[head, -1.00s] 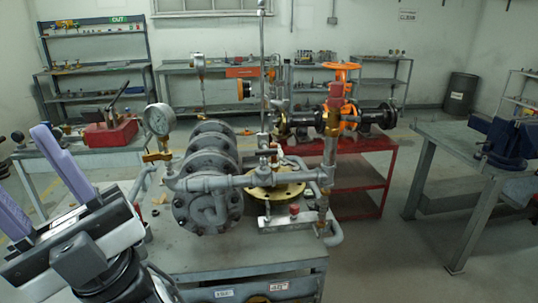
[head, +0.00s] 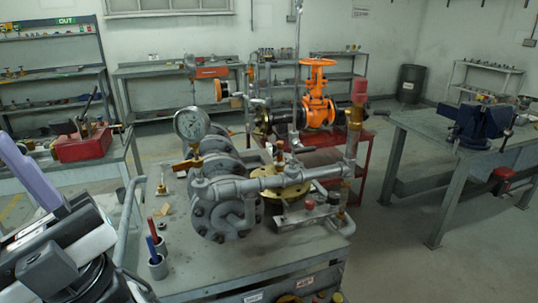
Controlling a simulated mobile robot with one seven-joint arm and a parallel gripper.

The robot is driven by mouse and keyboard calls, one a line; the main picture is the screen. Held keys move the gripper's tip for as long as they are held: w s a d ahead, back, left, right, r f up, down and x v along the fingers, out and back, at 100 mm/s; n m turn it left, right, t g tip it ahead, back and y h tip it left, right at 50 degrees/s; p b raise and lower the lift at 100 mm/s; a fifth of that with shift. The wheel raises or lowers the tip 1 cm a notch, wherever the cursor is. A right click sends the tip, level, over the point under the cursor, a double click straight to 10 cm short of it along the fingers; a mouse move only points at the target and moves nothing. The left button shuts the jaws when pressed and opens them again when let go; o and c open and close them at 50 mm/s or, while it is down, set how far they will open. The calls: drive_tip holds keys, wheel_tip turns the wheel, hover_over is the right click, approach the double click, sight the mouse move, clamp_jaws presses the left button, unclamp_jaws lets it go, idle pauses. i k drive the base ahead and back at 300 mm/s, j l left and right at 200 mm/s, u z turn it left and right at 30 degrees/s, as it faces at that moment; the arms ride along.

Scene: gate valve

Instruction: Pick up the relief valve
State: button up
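A brass valve with a red cap (head: 358,92), which looks like the relief valve, stands upright on top of the vertical pipe at the right end of the grey pipe assembly (head: 240,188). Its lower end meets the brass fitting on that pipe. My gripper (head: 30,178) is at the lower left, cut by the picture edge, with one purple finger clearly showing. It is far to the left of the valve, touches nothing visible, and its other finger is out of view.
A pressure gauge (head: 191,124) rises from the assembly's left. A cup with red and blue pens (head: 157,265) stands at the bench's near left. An orange gate valve (head: 318,95) is on the red stand behind. A right-hand bench holds a blue vise (head: 480,124). Floor between is clear.

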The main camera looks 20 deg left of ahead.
sight(280, 160)
drive_tip(key=k+j, duration=0.1)
drive_tip(key=j, duration=0.4)
drive_tip(key=j+z, duration=0.15)
drive_tip(key=j, duration=0.3)
drive_tip(key=k+j, duration=0.15)
drive_tip(key=j, duration=0.35)
drive_tip(key=k+j+z, duration=0.1)
drive_tip(key=j, duration=0.35)
drive_tip(key=k+j+z, duration=0.1)
drive_tip(key=j, duration=0.35)
drive_tip(key=k+l, duration=0.2)
drive_tip(key=l+z, duration=0.1)
drive_tip(key=z, duration=1.2)
drive_tip(key=i+z, duration=0.15)
drive_tip(key=i, duration=2.3)
